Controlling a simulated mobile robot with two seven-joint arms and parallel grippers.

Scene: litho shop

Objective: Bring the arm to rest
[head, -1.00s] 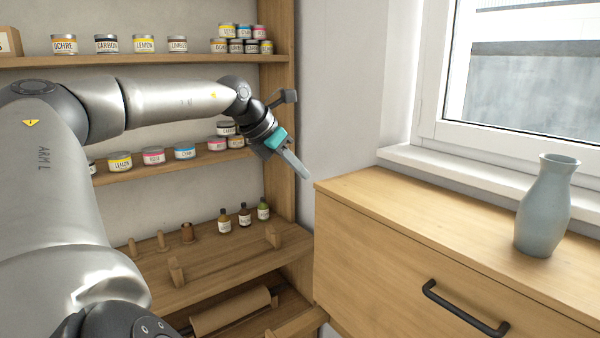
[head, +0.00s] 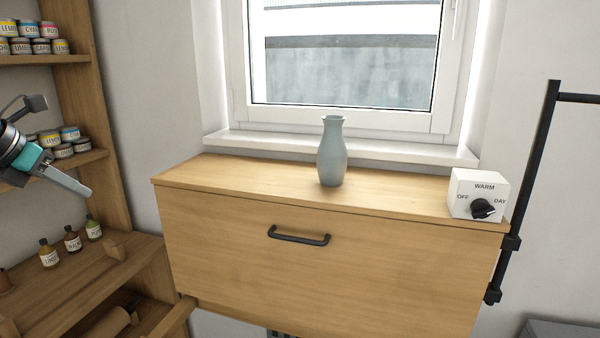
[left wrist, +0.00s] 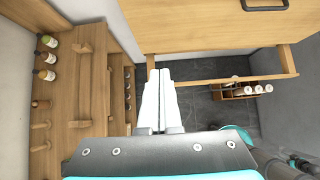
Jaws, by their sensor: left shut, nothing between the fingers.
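My left gripper (head: 68,182) shows at the left edge of the head view, in front of the wooden shelf. Its fingers are shut with nothing between them. In the left wrist view the two pale fingers (left wrist: 158,98) lie side by side, pointing ahead over the floor. Most of the left arm is outside the head view. My right gripper is in neither view.
A wooden drawer cabinet (head: 260,260) carries a blue-grey vase (head: 332,152) and a white dial box (head: 478,195). A shelf (head: 110,262) at left holds tins and small bottles. A black rail (head: 530,170) stands right. A bottle crate (left wrist: 236,92) is on the floor.

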